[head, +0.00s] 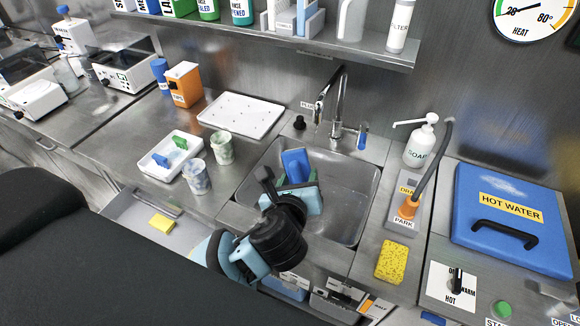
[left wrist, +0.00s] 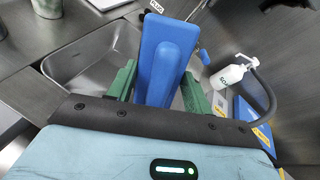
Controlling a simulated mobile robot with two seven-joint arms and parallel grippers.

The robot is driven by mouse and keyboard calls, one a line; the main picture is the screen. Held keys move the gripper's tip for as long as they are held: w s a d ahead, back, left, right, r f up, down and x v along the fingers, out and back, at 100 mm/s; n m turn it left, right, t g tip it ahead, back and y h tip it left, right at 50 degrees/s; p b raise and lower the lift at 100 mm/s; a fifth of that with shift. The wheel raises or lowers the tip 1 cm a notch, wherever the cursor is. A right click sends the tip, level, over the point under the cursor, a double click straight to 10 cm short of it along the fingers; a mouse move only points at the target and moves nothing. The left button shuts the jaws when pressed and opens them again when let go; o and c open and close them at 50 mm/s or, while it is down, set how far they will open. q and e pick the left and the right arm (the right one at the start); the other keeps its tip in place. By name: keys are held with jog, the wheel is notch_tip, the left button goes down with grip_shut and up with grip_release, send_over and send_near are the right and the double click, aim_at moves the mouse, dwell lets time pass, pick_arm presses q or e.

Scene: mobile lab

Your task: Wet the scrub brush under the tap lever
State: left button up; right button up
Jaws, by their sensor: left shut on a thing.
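My left gripper (head: 291,183) is shut on a blue block-like thing, which I take to be the scrub brush (head: 295,163). It holds the brush over the sink basin (head: 345,205). In the left wrist view the brush (left wrist: 165,60) stands up between the green fingers (left wrist: 158,92); its bristles cannot be made out. The metal tap (head: 339,98) stands behind the sink, its spout end behind and right of the brush in the head view. The blue tap lever (head: 362,136) is at the tap's right. No water shows. My right gripper is not in view.
Left of the sink are two speckled cups (head: 196,177) and a white tray (head: 171,170) holding small blue and green items. At right are a soap bottle (head: 420,143), a hose with an orange end (head: 408,208), a yellow sponge (head: 390,261) and a blue hot water lid (head: 512,215).

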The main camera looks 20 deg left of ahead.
aim_at(305, 175)
pick_arm(q)
jog(key=shift+s+d+f+n+y, duration=0.2)
jog(key=shift+s+f+n+y, duration=0.15)
jog(key=shift+s, duration=0.35)
jog(key=shift+s+d+f+n+y, duration=0.3)
jog(key=shift+s+f, duration=0.2)
jog(key=shift+s, duration=0.15)
jog(key=shift+s+d+f+n+y, duration=0.15)
jog(key=shift+s+f+n+y, duration=0.2)
jog(key=shift+s, duration=0.35)
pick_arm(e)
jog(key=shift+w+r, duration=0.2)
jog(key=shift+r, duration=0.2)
pick_arm(q)
jog(key=shift+w+f, duration=0.1)
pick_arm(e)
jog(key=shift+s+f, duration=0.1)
